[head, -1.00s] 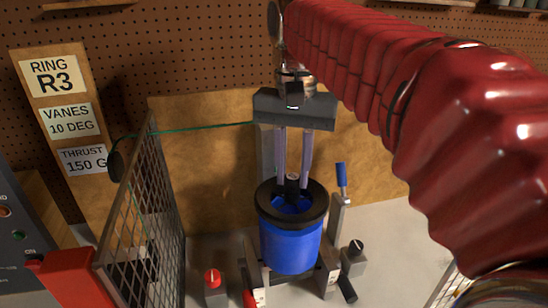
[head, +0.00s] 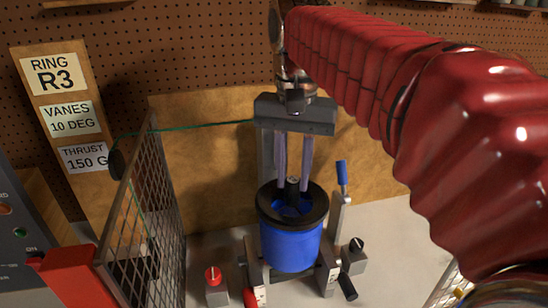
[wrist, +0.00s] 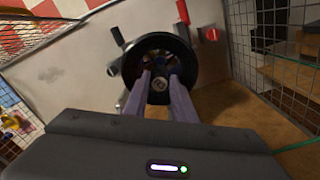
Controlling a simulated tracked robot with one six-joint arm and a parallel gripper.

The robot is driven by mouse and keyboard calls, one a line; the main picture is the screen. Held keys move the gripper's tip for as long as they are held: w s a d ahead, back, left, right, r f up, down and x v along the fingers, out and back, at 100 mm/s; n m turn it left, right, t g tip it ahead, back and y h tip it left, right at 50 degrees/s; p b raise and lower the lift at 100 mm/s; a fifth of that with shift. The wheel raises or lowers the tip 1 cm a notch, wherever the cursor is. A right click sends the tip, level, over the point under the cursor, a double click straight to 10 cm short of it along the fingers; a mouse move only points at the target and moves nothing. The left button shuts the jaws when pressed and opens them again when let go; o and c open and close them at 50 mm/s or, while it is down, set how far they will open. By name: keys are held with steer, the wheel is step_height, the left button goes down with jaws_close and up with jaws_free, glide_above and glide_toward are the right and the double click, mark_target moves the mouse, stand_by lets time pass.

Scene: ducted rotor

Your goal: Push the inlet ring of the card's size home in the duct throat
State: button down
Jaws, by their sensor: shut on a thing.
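The card (head: 57,78) at the left reads RING R3. The blue duct (head: 291,247) stands upright with a wide black rim (head: 266,211) around its mouth. My gripper (head: 292,187) comes down from above with its two pale fingers reaching into the mouth. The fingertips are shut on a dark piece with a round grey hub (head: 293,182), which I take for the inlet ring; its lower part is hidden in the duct. In the wrist view, the hub (wrist: 159,84) sits between the fingertips, near the middle of the black rim (wrist: 191,62). I cannot tell how deep the ring sits.
A mesh guard (head: 150,215) stands left of the duct. A blue-handled lever (head: 341,174) rises close on its right. A red knob (head: 212,274) and a black knob (head: 356,245) sit low beside it. A green cord (head: 190,127) runs behind.

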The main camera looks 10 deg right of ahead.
mark_target(293, 181)
steer(key=shift+f, duration=0.8)
steer(key=c, duration=1.4)
jaws_free()
steer(key=shift+r, duration=6.85)
